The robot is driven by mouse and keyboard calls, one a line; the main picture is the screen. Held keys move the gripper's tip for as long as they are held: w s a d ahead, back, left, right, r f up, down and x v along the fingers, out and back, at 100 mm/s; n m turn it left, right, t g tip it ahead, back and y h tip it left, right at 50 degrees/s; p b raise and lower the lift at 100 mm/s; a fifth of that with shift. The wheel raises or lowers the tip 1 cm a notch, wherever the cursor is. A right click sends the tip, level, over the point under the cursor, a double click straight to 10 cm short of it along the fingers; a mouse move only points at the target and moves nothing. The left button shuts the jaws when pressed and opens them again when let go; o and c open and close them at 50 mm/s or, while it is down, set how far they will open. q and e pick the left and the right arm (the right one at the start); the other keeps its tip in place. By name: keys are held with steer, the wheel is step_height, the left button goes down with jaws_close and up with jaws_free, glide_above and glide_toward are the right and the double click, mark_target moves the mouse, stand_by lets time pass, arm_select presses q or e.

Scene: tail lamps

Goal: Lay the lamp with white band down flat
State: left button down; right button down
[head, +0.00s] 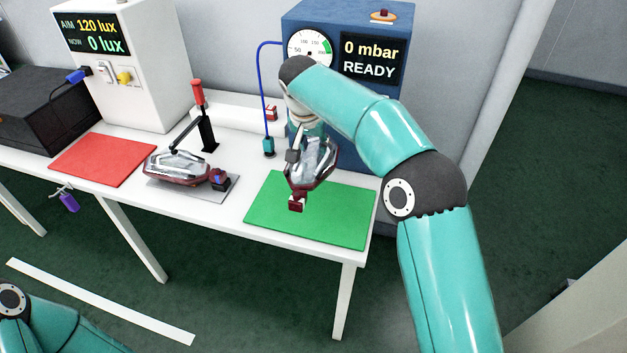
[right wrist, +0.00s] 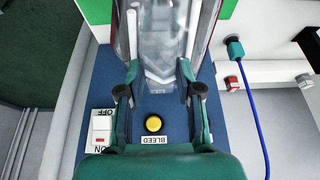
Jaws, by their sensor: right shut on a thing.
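My right gripper (head: 294,152) is shut on a tail lamp (head: 312,165) with a clear lens and a dark red edge. The held lamp is tilted, with its dark red end (head: 297,203) pointing down over the green mat (head: 345,215). It also shows between the fingers (right wrist: 157,95) in the right wrist view (right wrist: 160,45). Whether it touches the mat is hard to tell. A second lamp (head: 178,168) lies on a grey plate under a red-handled clamp (head: 198,95). I cannot make out a white band on either lamp. My left gripper is out of view.
The blue test box (head: 372,65), reading 0 mbar READY, stands close behind the held lamp, with a blue hose (head: 262,90) to its left. A red mat (head: 103,158) is free at the left. A white lux box (head: 140,60) stands behind it.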

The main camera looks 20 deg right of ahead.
mark_target(310, 158)
step_height(310, 158, down, 9)
steer(key=shift+s+f, duration=0.15)
steer(key=shift+f, duration=0.05)
stand_by(0.3)
steer(key=shift+f, duration=0.15)
steer(key=c, duration=0.8)
jaws_free()
steer(key=shift+o, duration=0.2)
steer(key=v, duration=1.2)
steer(key=shift+s+b, duration=0.1)
steer(key=shift+b, duration=0.3)
